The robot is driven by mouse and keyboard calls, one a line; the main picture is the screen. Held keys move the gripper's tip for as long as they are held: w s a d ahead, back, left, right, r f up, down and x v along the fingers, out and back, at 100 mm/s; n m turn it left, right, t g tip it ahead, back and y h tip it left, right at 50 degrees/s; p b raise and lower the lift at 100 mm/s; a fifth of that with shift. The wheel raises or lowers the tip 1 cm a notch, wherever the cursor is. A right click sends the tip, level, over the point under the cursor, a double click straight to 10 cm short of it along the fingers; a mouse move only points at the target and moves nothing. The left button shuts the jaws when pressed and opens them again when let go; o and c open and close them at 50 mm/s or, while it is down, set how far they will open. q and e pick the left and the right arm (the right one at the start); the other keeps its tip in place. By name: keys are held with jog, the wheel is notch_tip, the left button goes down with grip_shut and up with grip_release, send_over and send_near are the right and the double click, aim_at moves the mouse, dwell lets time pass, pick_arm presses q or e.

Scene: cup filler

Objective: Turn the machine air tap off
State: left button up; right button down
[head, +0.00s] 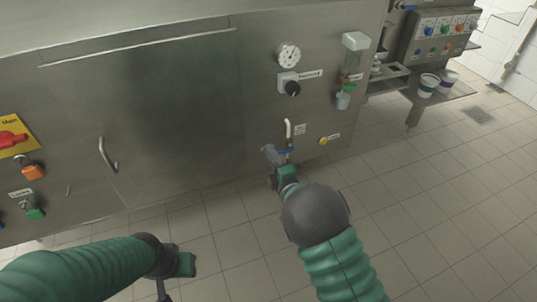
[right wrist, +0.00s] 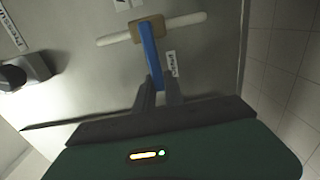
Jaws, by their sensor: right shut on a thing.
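The air tap is a blue lever (right wrist: 150,55) on a brass-coloured valve body (right wrist: 153,32), set on a white pipe (right wrist: 186,20) in the right wrist view. In the head view the blue lever (head: 287,150) sits low on the steel machine front, below the bent white pipe (head: 288,128). My right gripper (right wrist: 158,95) is shut on the free end of the lever, with a finger on each side. It also shows at the tap in the head view (head: 271,154). My left gripper (head: 176,270) hangs low over the floor, away from the machine; its fingers are unclear.
A gauge (head: 288,55) and a black knob (head: 292,88) are above the tap. A yellow button (head: 323,141) is to its right. A door handle (head: 107,155) sticks out at left. Cups (head: 428,85) stand on a shelf at right. The tiled floor is clear.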

jog(key=shift+s+a+f, duration=0.15)
jog(key=shift+a+f, duration=0.05)
jog(key=shift+f, duration=0.1)
jog(key=c, duration=1.4)
grip_release()
jog(key=shift+c, duration=0.2)
jog(key=shift+r, duration=0.1)
jog(key=p+v, duration=0.4)
jog(key=v, duration=1.2)
jog(key=shift+s+d+p, duration=0.15)
jog(key=shift+s+p, duration=0.15)
jog(key=shift+p, duration=0.05)
